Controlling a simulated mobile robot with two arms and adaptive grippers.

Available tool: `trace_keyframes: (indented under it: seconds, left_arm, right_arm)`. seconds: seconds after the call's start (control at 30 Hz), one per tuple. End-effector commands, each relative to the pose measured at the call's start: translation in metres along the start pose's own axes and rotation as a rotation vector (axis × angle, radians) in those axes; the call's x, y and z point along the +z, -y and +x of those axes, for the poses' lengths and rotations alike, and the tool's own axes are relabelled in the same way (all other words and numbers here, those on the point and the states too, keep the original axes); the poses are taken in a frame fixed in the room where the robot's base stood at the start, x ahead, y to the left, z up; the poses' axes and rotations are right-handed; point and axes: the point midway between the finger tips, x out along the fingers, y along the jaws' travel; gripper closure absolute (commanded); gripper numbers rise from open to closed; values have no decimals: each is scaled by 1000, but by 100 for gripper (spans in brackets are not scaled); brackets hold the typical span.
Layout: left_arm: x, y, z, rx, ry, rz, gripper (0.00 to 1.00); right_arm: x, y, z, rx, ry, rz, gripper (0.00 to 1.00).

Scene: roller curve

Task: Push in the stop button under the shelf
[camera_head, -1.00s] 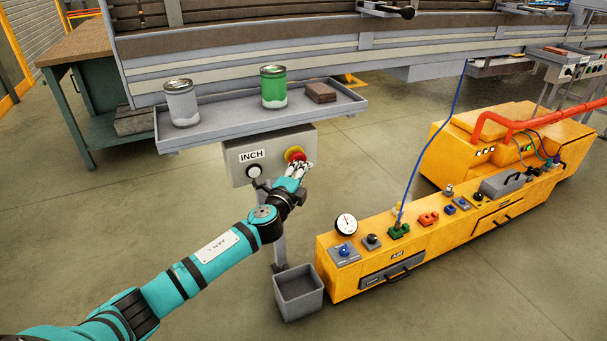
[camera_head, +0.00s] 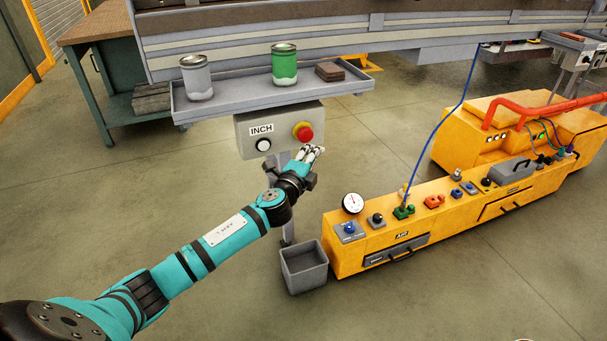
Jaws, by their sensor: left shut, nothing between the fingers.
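The red stop button (camera_head: 304,132) with a yellow ring sits at the right of a grey control box (camera_head: 282,146) under the shelf (camera_head: 270,98). The box also carries a white button (camera_head: 264,145) below the label INCH. My left gripper (camera_head: 313,151) is shut and empty. In the picture its fingertips lie just below and right of the red button, with a small gap, and the button is in full view. I cannot tell how far the button is pressed in. My right gripper does not show.
On the shelf stand a grey can (camera_head: 197,78), a green can (camera_head: 285,64) and a brown block (camera_head: 329,72). A grey bin (camera_head: 304,267) is on the floor below. A yellow machine (camera_head: 400,235) with a gauge and a blue hose stands to the right.

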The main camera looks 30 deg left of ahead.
Motion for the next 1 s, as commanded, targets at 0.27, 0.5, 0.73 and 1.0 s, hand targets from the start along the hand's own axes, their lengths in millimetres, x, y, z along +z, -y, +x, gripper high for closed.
trace_keyframes:
  seconds: [0.27,0.5,0.73,1.0]
  left_arm:
    - [-1,-1,-44,3,-2,2,100]
    - [-1,0,-76,2,-2,1,100]
    - [-1,1,-82,0,-1,1,100]
    - [-1,1,-82,0,-1,1,100]
  right_arm:
    - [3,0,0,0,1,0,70]
    - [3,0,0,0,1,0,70]
    - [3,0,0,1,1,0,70]
    - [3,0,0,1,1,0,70]
